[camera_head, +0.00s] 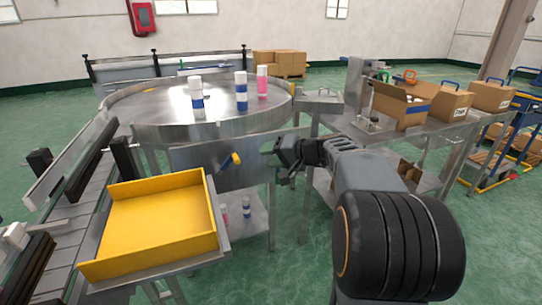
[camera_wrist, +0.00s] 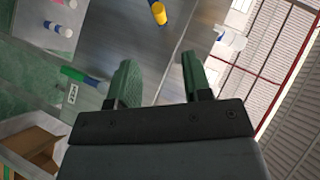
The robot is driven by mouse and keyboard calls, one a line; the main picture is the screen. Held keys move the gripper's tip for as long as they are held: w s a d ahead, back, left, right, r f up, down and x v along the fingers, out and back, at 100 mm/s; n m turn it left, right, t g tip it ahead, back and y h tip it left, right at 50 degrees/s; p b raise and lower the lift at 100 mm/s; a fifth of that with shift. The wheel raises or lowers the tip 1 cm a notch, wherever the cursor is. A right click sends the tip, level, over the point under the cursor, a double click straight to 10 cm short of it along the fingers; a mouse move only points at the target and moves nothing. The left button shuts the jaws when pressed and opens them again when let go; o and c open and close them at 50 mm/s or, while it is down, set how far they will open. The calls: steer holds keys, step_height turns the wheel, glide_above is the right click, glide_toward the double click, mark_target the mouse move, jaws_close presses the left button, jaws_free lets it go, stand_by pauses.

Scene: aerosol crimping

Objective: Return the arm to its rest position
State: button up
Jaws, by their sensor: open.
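My gripper (camera_head: 279,155) is at the end of my arm, which reaches in from the right in the head view. It is in front of the round metal table (camera_head: 240,122), near its front right side. In the wrist view the two green fingers of my gripper (camera_wrist: 157,75) stand apart with nothing between them. A yellow knob (camera_head: 236,158) on the metal panel is left of my gripper in the head view, apart from it. It also shows beyond the fingers in the wrist view (camera_wrist: 158,13).
Several cans, such as a blue and white one (camera_head: 241,92), stand on the round table. A yellow tray (camera_head: 158,222) is at the front left, beside a conveyor (camera_head: 85,200). A bench with an open cardboard box (camera_head: 402,108) is at the right. Green floor is open between tables.

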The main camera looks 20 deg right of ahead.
stand_by(0.3)
steer(key=s+f+m+g+h, duration=0.1)
steer(key=s+f+g+h, duration=0.15)
steer(key=f, duration=0.35)
steer(key=s+a+r+n+g+h+p, duration=0.1)
steer(key=s+a+g+p, duration=0.1)
steer(key=s+p, duration=0.25)
steer(key=s+a+r+g+h+p, duration=0.1)
steer(key=s+g+p, duration=0.1)
steer(key=s+p, duration=0.25)
steer(key=s+a+r+n+h+p, duration=0.2)
steer(key=s+r+n+p, duration=0.1)
steer(key=s+r+p, duration=0.2)
steer(key=s+a+r+n+h+p, duration=0.2)
steer(key=s+r+p, duration=0.3)
steer(key=r+p, duration=0.4)
steer(key=shift+s+a+n+g+p, duration=0.2)
steer(key=shift+a+n+g+p, duration=0.25)
steer(key=shift+a, duration=0.4)
steer(key=shift+d, duration=0.1)
